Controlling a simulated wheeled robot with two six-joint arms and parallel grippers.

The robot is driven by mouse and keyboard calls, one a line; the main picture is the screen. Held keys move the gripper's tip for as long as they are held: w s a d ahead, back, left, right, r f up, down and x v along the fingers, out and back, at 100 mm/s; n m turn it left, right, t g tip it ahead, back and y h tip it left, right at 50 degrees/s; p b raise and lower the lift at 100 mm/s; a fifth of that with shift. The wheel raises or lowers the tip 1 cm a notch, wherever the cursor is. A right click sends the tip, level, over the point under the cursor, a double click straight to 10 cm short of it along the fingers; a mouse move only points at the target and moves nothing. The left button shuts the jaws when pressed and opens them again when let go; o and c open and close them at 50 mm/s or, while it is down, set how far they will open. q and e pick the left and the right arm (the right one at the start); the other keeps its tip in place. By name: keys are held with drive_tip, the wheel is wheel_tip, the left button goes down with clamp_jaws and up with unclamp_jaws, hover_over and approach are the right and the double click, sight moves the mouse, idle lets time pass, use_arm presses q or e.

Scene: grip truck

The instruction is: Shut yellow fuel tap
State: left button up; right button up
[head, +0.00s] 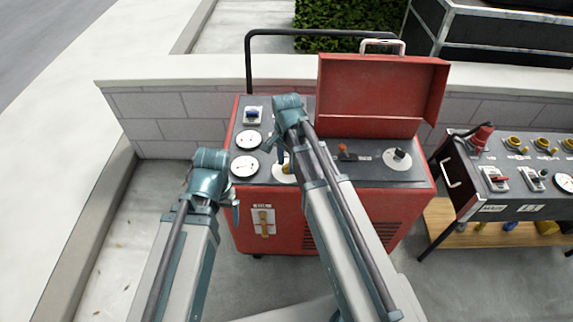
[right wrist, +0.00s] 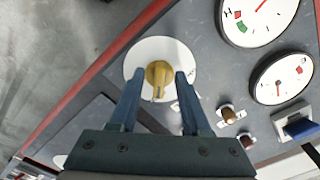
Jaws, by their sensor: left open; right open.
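A yellow tap knob (right wrist: 158,75) sits on a white round disc (right wrist: 187,58) on the dark top panel of the red machine (head: 286,232). In the head view the disc (head: 281,176) is partly hidden by my right gripper (head: 275,145). In the right wrist view my right gripper (right wrist: 160,85) is open, with a finger on each side of the knob. Small gaps seem to show, but contact is hard to tell. My left gripper (head: 235,200) is open and empty by the machine's front left side.
Gauges (head: 248,139), a blue switch (head: 252,115) and an orange-topped lever (head: 343,150) share the panel. A yellowish handle (head: 264,221) is on the machine's front. A raised red lid (head: 375,90) stands behind. A second console (head: 510,180) stands at right.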

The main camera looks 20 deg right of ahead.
clamp_jaws()
idle(0.4)
drive_tip(key=n, duration=0.5)
drive_tip(key=shift+s+d, duration=0.1)
drive_tip(key=shift+s, duration=0.05)
drive_tip(key=n, duration=0.4)
drive_tip(key=shift+d, duration=0.15)
drive_tip(key=n, duration=0.4)
drive_tip(key=shift+d+n, duration=0.15)
drive_tip(key=shift+n, duration=0.25)
drive_tip(key=shift+d+n, duration=0.1)
drive_tip(key=shift+n, duration=1.9)
